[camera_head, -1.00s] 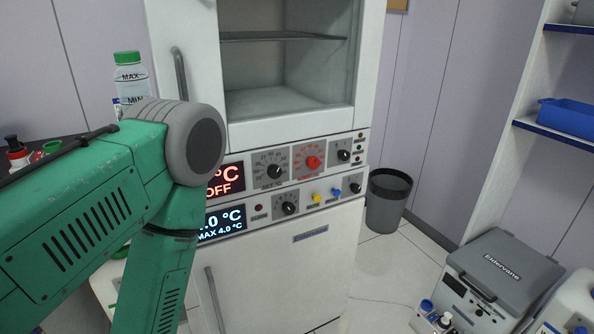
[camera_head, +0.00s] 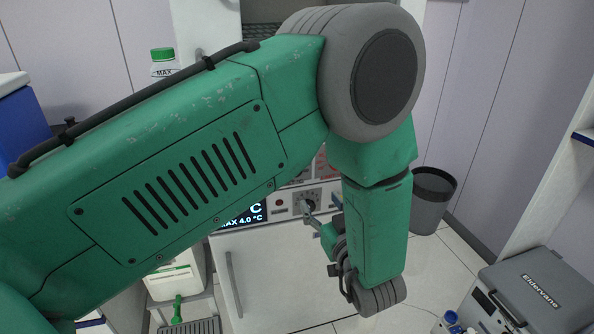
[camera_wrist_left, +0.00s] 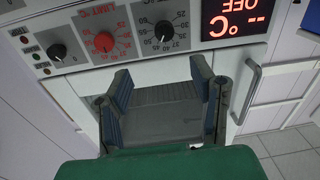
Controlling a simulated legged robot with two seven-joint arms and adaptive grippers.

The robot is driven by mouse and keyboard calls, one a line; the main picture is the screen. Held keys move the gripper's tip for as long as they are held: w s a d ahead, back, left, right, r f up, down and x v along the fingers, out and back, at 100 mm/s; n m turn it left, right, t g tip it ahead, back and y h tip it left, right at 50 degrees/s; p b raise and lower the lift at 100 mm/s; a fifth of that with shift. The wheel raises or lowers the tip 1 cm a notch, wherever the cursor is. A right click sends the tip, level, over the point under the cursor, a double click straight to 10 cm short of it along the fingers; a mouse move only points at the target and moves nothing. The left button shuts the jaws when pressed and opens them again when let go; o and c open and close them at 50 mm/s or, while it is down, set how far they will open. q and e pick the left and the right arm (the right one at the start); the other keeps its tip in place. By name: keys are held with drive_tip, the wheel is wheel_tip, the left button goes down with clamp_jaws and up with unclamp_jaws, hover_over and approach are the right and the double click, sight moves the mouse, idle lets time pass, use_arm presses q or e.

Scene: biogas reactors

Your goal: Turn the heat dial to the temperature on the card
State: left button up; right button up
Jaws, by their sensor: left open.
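The heat dial, a black knob (camera_wrist_left: 164,29) with numbers around it, sits on the upper control panel in the left wrist view, which shows the panel upside down. Beside it are a red limit dial (camera_wrist_left: 104,41) and a red display (camera_wrist_left: 236,18) reading OFF. My left gripper (camera_wrist_left: 162,82) is open and empty, its fingers apart from the heat dial. In the head view the gripper (camera_head: 312,222) is small, in front of the cabinet, and my green arm hides most of the upper panel. I see no card. My right gripper is out of view.
A lower panel has a blue-white display (camera_head: 240,217) and a black knob (camera_head: 308,202). A grey bin (camera_head: 432,200) stands right of the cabinet. A grey case (camera_head: 535,300) is at the lower right. A green-capped bottle (camera_head: 163,62) stands at the left.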

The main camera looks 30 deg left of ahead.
sight(297, 175)
use_arm(q)
drive_tip(key=x, duration=0.4)
drive_tip(key=s+x, duration=0.1)
drive_tip(key=x, duration=0.4)
drive_tip(key=a+f+x, duration=0.1)
drive_tip(key=x, duration=0.4)
drive_tip(key=shift+s+a+b, duration=0.1)
drive_tip(key=shift+a+b, duration=0.05)
drive_tip(key=shift+b, duration=0.2)
drive_tip(key=shift+w+d+r, duration=0.2)
drive_tip(key=shift+d+r, duration=0.05)
drive_tip(key=shift+d, duration=0.25)
drive_tip(key=shift+w+d+r, duration=0.15)
drive_tip(key=shift+d+r, duration=0.1)
drive_tip(key=shift+d, duration=0.3)
drive_tip(key=shift+a+f, duration=0.15)
drive_tip(key=shift+a, duration=0.35)
drive_tip(key=shift+a+f, duration=0.15)
drive_tip(key=shift+a, duration=0.35)
drive_tip(key=c, duration=1.2)
drive_tip(key=shift+a, duration=0.2)
clamp_jaws()
drive_tip(key=shift+d+f, duration=0.1)
drive_tip(key=shift+d, duration=0.4)
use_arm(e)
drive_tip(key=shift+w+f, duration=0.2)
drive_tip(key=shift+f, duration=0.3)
